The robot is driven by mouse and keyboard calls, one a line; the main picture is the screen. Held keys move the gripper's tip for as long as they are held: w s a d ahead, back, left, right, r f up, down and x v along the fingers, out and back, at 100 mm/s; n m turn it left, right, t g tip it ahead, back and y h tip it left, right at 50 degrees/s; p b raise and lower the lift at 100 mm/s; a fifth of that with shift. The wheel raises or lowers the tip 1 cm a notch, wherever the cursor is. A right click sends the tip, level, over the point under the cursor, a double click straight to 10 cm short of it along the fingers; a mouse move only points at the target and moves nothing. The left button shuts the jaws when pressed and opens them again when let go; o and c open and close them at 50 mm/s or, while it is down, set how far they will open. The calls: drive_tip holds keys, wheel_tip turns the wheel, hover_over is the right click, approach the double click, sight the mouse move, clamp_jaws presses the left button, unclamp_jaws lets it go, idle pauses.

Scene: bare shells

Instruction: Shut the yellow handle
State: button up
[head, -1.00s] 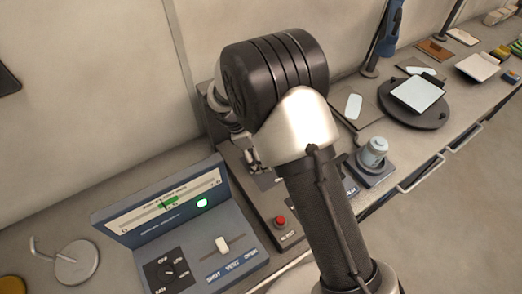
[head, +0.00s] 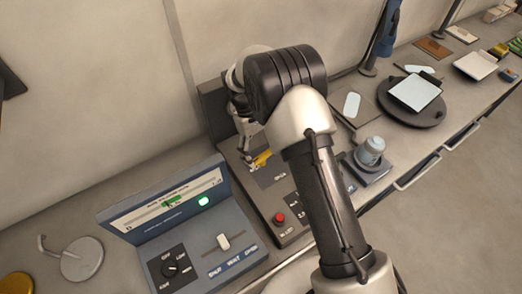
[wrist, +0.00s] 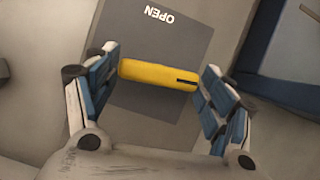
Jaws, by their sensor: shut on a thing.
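The yellow handle (wrist: 158,76) is a rounded bar with a dark slot near its right end. It lies across a dark grey plate (wrist: 150,40) marked OPEN, the word upside down in the wrist view. My gripper (wrist: 160,78) is shut on the handle, with one blue-padded finger at each end of it. In the head view the handle (head: 262,159) shows as a small yellow piece beside my gripper (head: 251,152), on the dark panel. My arm hides part of that panel.
A red button (head: 280,218) is on the same panel, nearer me. A blue-grey console (head: 185,225) with a green light, a knob and a slider stands to the left. A grey-blue cup-like piece (head: 370,150) stands on a block to the right.

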drive_tip(key=shift+m, duration=0.7)
drive_tip(key=shift+y, duration=0.3)
drive_tip(key=o, duration=1.1)
drive_tip(key=shift+c, duration=0.2)
drive_tip(key=shift+r, duration=0.1)
drive_tip(key=v, duration=1.2)
drive_tip(key=shift+w, duration=0.15)
